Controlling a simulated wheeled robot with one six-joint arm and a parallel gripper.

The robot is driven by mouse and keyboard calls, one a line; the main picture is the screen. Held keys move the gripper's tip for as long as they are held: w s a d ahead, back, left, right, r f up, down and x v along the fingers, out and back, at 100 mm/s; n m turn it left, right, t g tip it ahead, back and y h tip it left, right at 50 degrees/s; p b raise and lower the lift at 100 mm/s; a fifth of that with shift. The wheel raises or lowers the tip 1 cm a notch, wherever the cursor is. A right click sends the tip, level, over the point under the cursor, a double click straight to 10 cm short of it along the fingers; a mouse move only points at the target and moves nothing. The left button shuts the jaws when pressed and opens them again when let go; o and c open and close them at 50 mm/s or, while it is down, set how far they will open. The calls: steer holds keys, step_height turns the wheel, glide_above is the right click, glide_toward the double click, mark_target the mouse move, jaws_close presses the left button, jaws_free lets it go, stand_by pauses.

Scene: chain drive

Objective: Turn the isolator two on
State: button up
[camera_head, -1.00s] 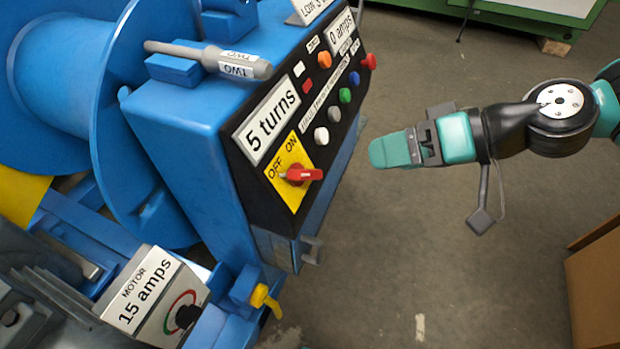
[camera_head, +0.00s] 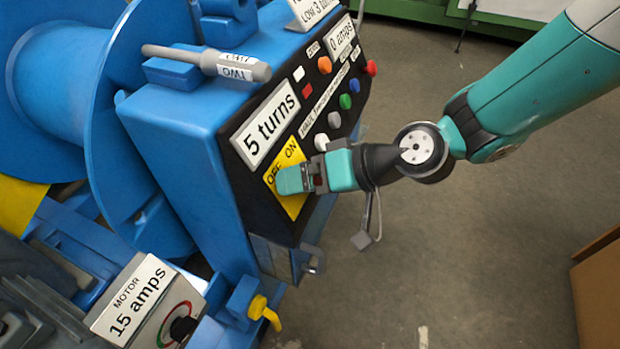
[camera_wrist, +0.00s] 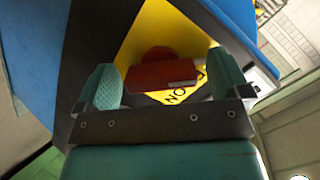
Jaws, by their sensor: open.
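A yellow OFF/ON plate (camera_head: 293,207) is on the black front panel of the blue unit, below the "5 turns" sign. A grey rod (camera_head: 195,55) labelled TWO lies on top of this unit. My gripper (camera_head: 292,180) is in front of the plate and hides the red switch in the head view. In the wrist view, the red switch handle (camera_wrist: 160,76) lies crosswise between my two open teal fingers (camera_wrist: 163,84), with the yellow plate (camera_wrist: 165,30) behind it. Whether the fingers touch the handle cannot be told.
Several coloured buttons (camera_head: 345,101) sit up and right of the plate. A motor box (camera_head: 130,300) reading 15 amps and a yellow lever (camera_head: 262,310) are below left. A brown box (camera_head: 598,290) is at the right edge. The floor between is clear.

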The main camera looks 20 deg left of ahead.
steer(key=c, duration=0.9)
steer(key=shift+c, duration=0.2)
steer(key=m+p, duration=0.2)
steer(key=m, duration=0.1)
steer(key=shift+r+m+p, duration=0.15)
steer(key=shift+m+p, duration=0.15)
steer(key=m+y+p, duration=0.1)
steer(key=m+p, duration=0.2)
steer(key=m, duration=0.2)
steer(key=shift+g, duration=0.3)
steer(key=m+y+p, duration=0.1)
steer(key=m+p, duration=0.1)
steer(key=m, duration=0.3)
steer(key=shift+p, duration=0.35)
steer(key=shift+m+y+p, duration=0.3)
steer(key=shift+m+p, duration=0.65)
steer(key=shift+m, duration=1.25)
